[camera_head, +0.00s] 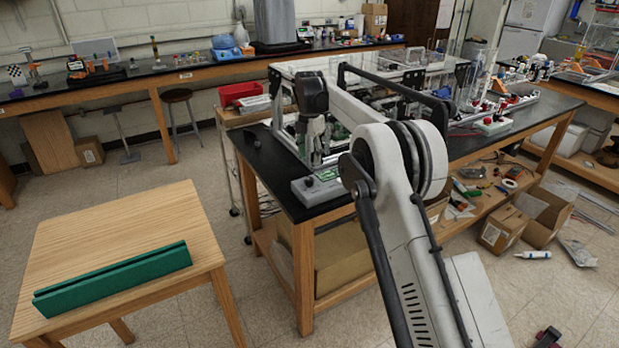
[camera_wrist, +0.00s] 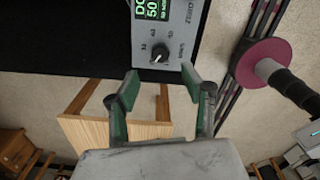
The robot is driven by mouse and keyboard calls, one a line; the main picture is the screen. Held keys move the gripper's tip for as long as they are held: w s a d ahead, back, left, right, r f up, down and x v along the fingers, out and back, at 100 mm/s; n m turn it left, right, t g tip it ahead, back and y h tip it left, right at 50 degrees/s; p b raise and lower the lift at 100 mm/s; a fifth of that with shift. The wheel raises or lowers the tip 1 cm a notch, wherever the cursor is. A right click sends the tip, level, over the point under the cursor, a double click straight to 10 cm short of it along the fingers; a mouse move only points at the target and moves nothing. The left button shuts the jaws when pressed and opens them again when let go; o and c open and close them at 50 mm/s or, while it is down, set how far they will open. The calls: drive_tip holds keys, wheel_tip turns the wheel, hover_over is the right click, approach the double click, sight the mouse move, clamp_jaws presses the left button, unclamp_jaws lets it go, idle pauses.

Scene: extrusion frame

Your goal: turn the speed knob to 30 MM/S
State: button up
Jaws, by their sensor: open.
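The grey control box (camera_head: 332,189) sits at the near corner of the black-topped bench. It fills the top of the wrist view (camera_wrist: 186,50), with a green display (camera_wrist: 150,10) that reads 50 and is cut off above. The dark round speed knob (camera_wrist: 160,53) is below the display, with small scale marks around it. Its white pointer mark is too small to read surely. My gripper (camera_wrist: 161,86) is open and empty, its two green-padded fingers apart, just short of the knob in the picture. No contact with the knob shows. In the head view my arm reaches to above the box.
The black bench top (camera_head: 265,165) has free room left of the box. A clear-walled framed machine (camera_head: 385,80) stands behind my arm. A wooden table (camera_head: 130,225) with a green bar (camera_head: 115,278) stands at left. Boxes and tools lie on the lower shelf and floor at right.

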sight(310, 179)
wheel_tip(310, 179, down, 9)
drive_tip(key=shift+r+p, duration=0.15)
drive_tip(key=shift+p, duration=0.25)
clamp_jaws()
